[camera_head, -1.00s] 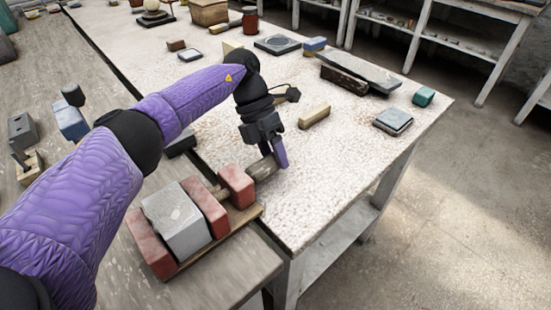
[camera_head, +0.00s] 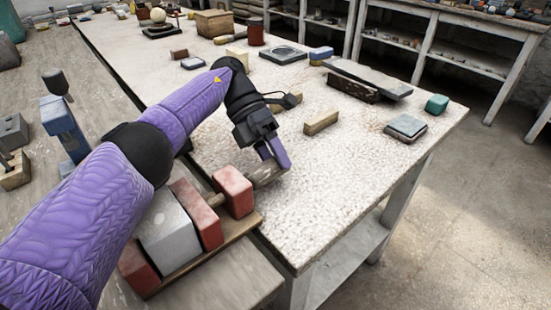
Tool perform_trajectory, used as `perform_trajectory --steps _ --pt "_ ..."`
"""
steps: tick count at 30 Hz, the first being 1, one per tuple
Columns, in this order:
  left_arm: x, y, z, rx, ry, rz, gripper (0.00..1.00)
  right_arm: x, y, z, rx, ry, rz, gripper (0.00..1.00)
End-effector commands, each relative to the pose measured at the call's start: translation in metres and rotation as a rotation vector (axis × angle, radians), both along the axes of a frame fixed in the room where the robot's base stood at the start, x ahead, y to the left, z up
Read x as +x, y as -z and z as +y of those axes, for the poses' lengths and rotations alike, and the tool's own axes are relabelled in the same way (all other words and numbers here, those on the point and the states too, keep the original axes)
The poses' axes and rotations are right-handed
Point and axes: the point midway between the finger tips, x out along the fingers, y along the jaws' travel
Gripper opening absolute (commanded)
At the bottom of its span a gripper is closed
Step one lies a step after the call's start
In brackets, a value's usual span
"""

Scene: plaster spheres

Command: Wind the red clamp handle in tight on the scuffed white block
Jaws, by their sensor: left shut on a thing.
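The clamp has red blocks on a wooden base board (camera_head: 238,228) at the lower left. The scuffed white block (camera_head: 170,238) sits between a red end block (camera_head: 137,270) and a red jaw (camera_head: 198,212). A screw rod (camera_head: 216,200) runs from this jaw through another red block (camera_head: 233,188) to the brownish handle (camera_head: 262,178). My left gripper (camera_head: 273,160) is shut on the handle, its purple finger on the far right side. My arm covers part of the white block's left side. I cannot tell whether the jaw touches the block. My right gripper is out of view.
A tan wooden bar (camera_head: 321,122) lies on the pale table (camera_head: 330,190) beyond the gripper. A grey slab (camera_head: 370,78), a stone-topped pad (camera_head: 406,127) and a green block (camera_head: 436,104) lie further right. The table between gripper and right edge is clear.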

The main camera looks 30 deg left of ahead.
Motion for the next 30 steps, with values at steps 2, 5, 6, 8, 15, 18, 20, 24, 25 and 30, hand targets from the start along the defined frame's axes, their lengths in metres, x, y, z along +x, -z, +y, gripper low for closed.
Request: perform_trajectory --steps 2,5,6,8,15,18,20,24,25,30 --pt "0.0 -0.001 0.0 0.001 -0.001 -0.001 0.0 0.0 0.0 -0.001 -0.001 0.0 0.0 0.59" --pt "0.0 0.0 0.0 0.001 -0.001 -0.001 0.56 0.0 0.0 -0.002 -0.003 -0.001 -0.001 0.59" --pt "0.0 0.0 0.0 0.001 -0.001 -0.001 0.65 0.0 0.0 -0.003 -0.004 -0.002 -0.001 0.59" --pt "0.0 0.0 0.0 0.001 -0.001 -0.001 0.77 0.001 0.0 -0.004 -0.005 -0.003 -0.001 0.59" --pt "0.0 0.0 0.0 0.001 -0.001 0.0 0.87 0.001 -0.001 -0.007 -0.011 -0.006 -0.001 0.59" --pt "0.0 -0.003 0.0 0.002 -0.001 -0.001 0.87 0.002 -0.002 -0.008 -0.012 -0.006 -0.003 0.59" --pt "0.0 -0.012 0.0 0.001 0.0 -0.005 0.87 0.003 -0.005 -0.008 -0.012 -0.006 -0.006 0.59" --pt "0.0 -0.051 0.0 0.0 0.001 -0.008 0.87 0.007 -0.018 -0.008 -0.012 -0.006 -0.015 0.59" --pt "0.0 -0.059 0.0 0.0 0.001 -0.008 0.87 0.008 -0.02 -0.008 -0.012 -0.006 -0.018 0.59" --pt "0.0 -0.096 0.0 0.002 0.0 -0.005 0.87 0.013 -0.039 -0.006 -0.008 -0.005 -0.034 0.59"
